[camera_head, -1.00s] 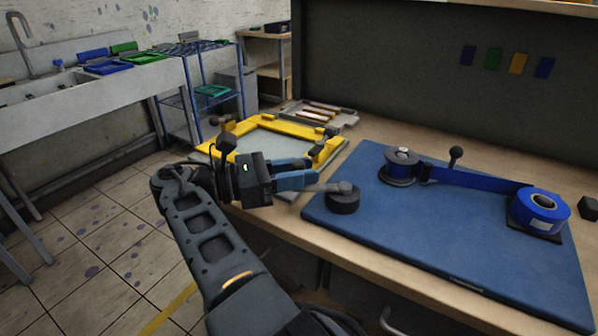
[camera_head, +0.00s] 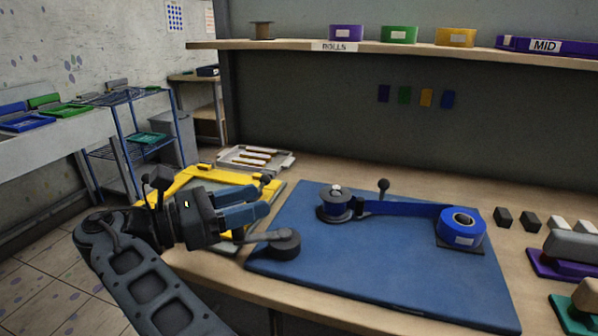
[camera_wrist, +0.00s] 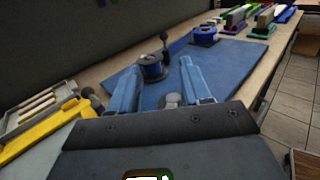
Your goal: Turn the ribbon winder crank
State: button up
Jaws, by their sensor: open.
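The ribbon winder (camera_head: 336,203) stands at the back left of a blue mat (camera_head: 370,270), with a pale hub on top. Its crank (camera_head: 383,186) shows as a dark upright knob just right of the spool. Blue ribbon (camera_head: 405,209) runs from the winder to a blue roll (camera_head: 461,224). My gripper (camera_head: 262,203) is open and empty, left of the winder and apart from it. In the wrist view the winder (camera_wrist: 152,68) and crank knob (camera_wrist: 164,42) appear beyond and between my fingers.
A dark round piece with a grey arm (camera_head: 285,243) sits on the mat's left edge, just below my fingers. A yellow frame (camera_head: 200,178) lies behind my gripper. A tray (camera_head: 256,158) is at the back. Black blocks (camera_head: 503,217) are right of the mat. A shelf (camera_head: 420,48) hangs above.

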jog(key=s+d+r+p, duration=0.1)
jog(key=d+r, duration=0.4)
jog(key=d, duration=0.4)
jog(key=shift+s+d+r, duration=0.15)
jog(key=shift+s+r, duration=0.15)
jog(key=shift+r, duration=0.05)
jog(key=shift+c, duration=0.4)
